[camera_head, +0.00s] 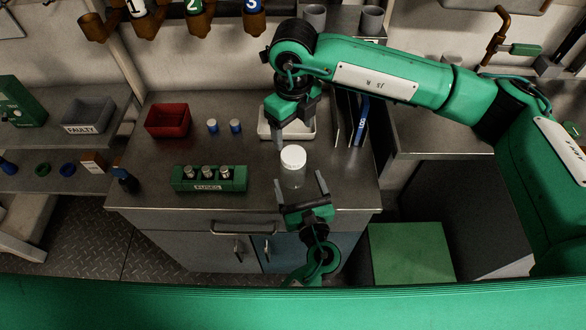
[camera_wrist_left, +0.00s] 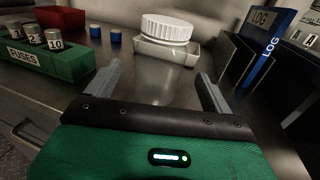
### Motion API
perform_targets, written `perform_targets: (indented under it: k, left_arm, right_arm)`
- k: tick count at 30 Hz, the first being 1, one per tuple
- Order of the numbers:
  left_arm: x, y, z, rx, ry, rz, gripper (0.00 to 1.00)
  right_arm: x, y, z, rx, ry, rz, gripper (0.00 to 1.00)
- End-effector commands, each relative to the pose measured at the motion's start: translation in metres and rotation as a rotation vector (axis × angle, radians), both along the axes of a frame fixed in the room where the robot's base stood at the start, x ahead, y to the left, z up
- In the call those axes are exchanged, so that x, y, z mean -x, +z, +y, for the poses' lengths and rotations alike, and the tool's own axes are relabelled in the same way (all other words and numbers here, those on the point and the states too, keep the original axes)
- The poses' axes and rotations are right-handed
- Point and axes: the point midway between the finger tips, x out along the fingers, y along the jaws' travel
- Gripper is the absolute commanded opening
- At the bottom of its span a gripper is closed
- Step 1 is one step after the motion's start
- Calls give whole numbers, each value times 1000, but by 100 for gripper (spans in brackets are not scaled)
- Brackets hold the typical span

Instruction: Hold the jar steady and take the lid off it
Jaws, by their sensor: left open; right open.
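The jar (camera_head: 293,178) stands upright on the steel counter, its body clear and its white ribbed lid (camera_head: 293,157) on top. In the left wrist view the lid (camera_wrist_left: 167,28) shows clearly above the faint, see-through jar body (camera_wrist_left: 160,85). My left gripper (camera_head: 301,186) is open at the counter's front edge, just in front of the jar, with its fingers pointing at it and apart from it. My right gripper (camera_head: 285,125) points down behind the jar, over the white tray, open and empty. Its fingertips are partly hard to make out.
A white tray (camera_head: 308,134) lies behind the jar. A green fuse block (camera_head: 208,185), two blue-based fuses (camera_head: 235,126) and a red bin (camera_head: 168,120) are to the left. An upright rack with a blue log binder (camera_head: 361,121) stands at the right. The counter right of the jar is clear.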

Motion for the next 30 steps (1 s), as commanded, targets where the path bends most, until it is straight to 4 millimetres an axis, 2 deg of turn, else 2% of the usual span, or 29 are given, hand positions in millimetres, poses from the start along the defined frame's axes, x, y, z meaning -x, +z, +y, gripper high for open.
perform_targets:
  k: [6,12,24,30]
  left_arm:
    - [-40,1,11,1,2,-1,85]
    - [-61,0,16,1,1,0,85]
    - [-67,0,18,2,1,0,85]
    - [-67,0,18,1,1,1,46]
  right_arm:
    - [0,0,0,-1,0,1,72]
    - [0,0,0,-1,0,1,72]
    - [0,0,0,-1,0,1,72]
    - [0,0,0,-1,0,1,72]
